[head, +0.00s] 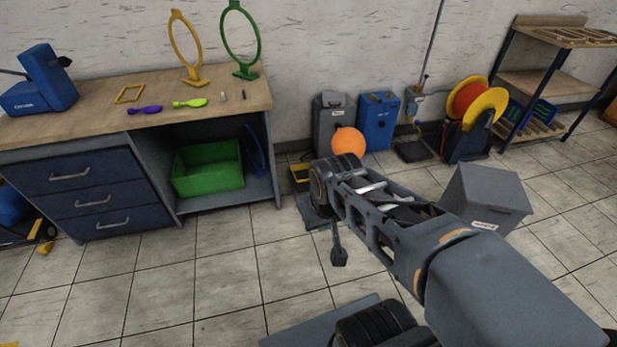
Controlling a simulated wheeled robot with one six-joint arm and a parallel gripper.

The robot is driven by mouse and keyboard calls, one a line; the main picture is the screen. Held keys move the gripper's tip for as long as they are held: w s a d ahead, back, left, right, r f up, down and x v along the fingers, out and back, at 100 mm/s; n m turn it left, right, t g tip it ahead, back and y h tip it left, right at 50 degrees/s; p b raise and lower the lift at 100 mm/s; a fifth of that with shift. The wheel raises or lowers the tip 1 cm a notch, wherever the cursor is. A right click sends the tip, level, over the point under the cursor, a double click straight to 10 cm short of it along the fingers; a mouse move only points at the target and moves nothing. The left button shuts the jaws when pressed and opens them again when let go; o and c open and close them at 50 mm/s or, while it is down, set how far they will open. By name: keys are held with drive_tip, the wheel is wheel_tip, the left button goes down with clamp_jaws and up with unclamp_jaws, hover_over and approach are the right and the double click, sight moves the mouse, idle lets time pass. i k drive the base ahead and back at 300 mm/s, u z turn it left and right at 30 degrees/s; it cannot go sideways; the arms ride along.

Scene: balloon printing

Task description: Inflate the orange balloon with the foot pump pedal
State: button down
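The orange balloon (348,142) is round and stands out in front of a grey machine (331,113) by the wall. Its lower edge is close to my arm in the picture, and what it is attached to is hidden. A black and yellow pedal-like block (300,173) sits on the floor left of the balloon, partly behind my arm. My gripper (339,258) points down at the end of my arm, in front of the balloon and the block. It is small and dark here, and its fingers cannot be told apart.
A workbench (70,130) with drawers, ring stands and a green bin (207,168) is at left. A blue box (378,121), a hose reel (470,110) and shelves (540,80) line the wall. A grey box (486,195) stands right of my arm.

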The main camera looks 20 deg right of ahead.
sight(300, 172)
drive_tip(key=z, duration=0.65)
drive_tip(key=i, duration=2.05)
drive_tip(key=u, duration=0.8)
